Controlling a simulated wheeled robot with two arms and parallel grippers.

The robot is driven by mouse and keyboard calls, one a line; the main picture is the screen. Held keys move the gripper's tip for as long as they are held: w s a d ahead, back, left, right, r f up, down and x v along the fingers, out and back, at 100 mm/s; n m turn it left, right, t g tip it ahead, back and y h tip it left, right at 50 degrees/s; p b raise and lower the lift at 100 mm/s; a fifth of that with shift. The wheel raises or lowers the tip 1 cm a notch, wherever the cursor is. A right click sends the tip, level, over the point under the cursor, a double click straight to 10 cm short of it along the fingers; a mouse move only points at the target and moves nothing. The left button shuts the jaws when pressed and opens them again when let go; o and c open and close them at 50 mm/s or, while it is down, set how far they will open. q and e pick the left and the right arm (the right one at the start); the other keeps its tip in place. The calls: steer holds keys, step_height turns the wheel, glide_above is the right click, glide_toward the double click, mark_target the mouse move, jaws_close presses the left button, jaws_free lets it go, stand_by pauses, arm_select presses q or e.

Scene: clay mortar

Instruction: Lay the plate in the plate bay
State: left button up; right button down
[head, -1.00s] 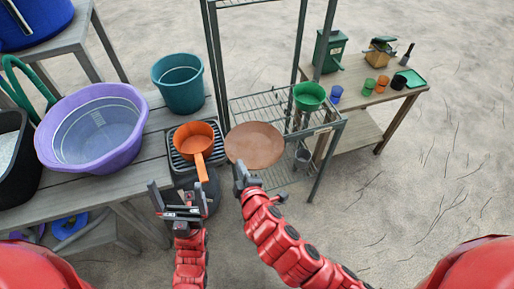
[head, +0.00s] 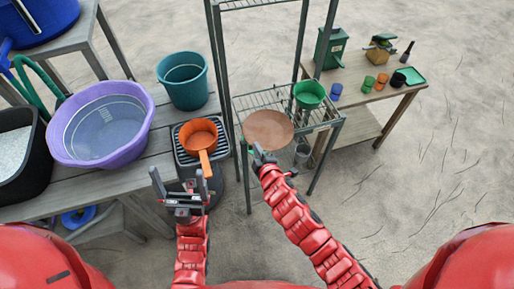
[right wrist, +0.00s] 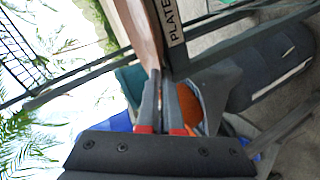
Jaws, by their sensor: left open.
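The plate (head: 268,130) is a round brown disc. In the head view it overlaps the near part of the wire shelf of a grey metal rack; I cannot tell whether it touches the shelf. My right gripper (head: 263,156) is shut on its near edge. The right wrist view shows the plate edge-on (right wrist: 143,35) between the fingers (right wrist: 160,100). Beside it is a dark bar with a label (right wrist: 173,22) reading "PLATE", which appears to mark the plate bay. My left gripper (head: 180,182) is open and empty, in front of the orange pan.
A green funnel-like bowl (head: 309,94) sits on the rack shelf (head: 262,99), right of the plate. Rack posts (head: 221,75) stand close by. The orange pan (head: 198,134), teal bucket (head: 185,82) and purple tub (head: 100,125) are left. A side table (head: 375,90) holds small cups.

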steer(key=shift+f, duration=0.1)
steer(key=c, duration=1.1)
jaws_free()
